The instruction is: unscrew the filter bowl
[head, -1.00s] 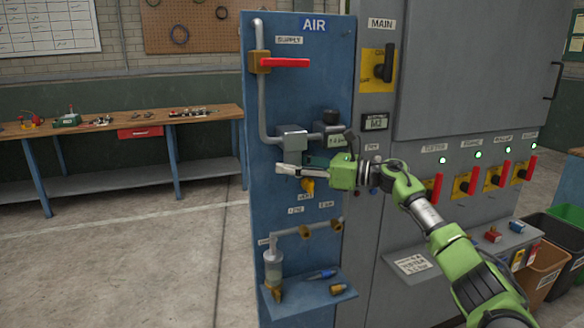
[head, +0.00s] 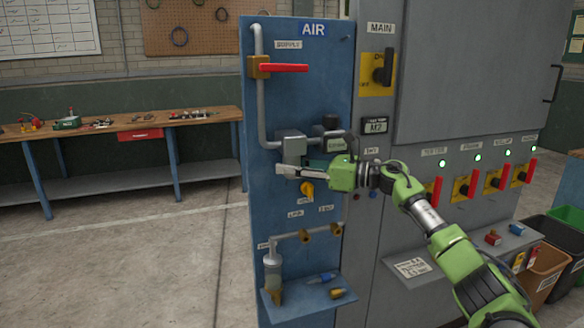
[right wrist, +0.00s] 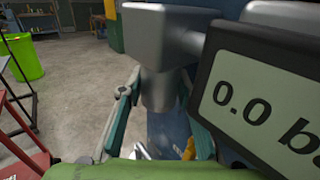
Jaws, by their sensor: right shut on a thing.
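The filter is a grey block (head: 291,143) on the blue air panel, with the round grey filter bowl (right wrist: 160,90) hanging straight below it. My right gripper (head: 288,172) reaches in from the right, just under the block. In the right wrist view its two teal-edged fingers (right wrist: 152,108) lie on either side of the bowl, shut on it. The bowl is upright and still under the block; the thread between them cannot be seen. In the head view the fingers mostly hide the bowl. My left gripper is not in view.
A gauge display (right wrist: 258,108) right beside the bowl reads 0.0. A yellow knob (head: 307,189) sits just below my gripper. The red supply lever (head: 284,68) is level above. A small shelf (head: 312,294) holds loose parts below. Floor to the left is clear.

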